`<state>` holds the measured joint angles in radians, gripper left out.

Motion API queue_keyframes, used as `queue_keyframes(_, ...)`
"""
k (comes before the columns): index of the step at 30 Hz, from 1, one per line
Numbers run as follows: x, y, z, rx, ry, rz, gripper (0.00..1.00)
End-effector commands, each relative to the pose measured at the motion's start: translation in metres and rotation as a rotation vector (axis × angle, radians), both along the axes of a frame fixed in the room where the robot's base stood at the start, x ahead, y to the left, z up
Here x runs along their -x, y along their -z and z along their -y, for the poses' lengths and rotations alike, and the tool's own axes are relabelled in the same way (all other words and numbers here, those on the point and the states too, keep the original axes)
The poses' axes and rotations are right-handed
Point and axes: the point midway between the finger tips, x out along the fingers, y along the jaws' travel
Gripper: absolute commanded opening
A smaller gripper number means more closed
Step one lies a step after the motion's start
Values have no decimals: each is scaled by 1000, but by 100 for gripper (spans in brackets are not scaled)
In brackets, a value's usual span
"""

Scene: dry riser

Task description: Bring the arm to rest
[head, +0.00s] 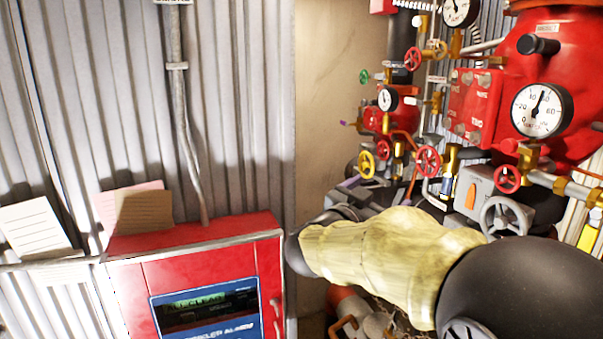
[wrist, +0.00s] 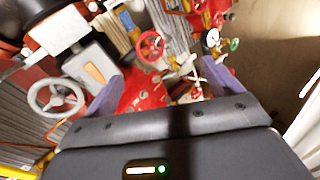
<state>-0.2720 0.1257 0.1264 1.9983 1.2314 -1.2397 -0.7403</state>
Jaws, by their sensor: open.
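My arm (head: 375,255) reaches in from the lower right of the head view, wrapped in a pale yellow sleeve, with dark joints at its ends. In the wrist view my gripper (wrist: 165,85) has its two purple-grey fingers wide apart, with nothing held between them. Red pipework and a red handwheel (wrist: 152,45) show beyond and between the fingers; I cannot tell how far off they are. In the head view the gripper is largely hidden behind the sleeve and among the pipework.
Red riser pipework with a large gauge (head: 541,108), a grey handwheel (head: 506,217) and several small valves crowds the right side. A red alarm cabinet (head: 262,256) stands at the lower left, with paper cards (head: 146,212) behind its top. Bare tan wall (head: 327,105) lies between.

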Motion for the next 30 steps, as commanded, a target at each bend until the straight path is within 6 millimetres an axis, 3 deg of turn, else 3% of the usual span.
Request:
queue_keyframes(7,-22,61,-21,-9,-364,-162,91)
queue_keyframes(11,-15,108,-32,-41,-527,-316,91)
queue_keyframes(14,1,149,-38,-77,-628,-465,91)
queue_keyframes(20,63,234,-34,-175,-751,-817,91)
queue_keyframes(24,126,285,-20,-252,-769,-1094,91)
queue_keyframes(27,170,310,-7,-300,-748,-1271,91)
queue_keyframes(30,199,322,3,-326,-726,-1384,91)
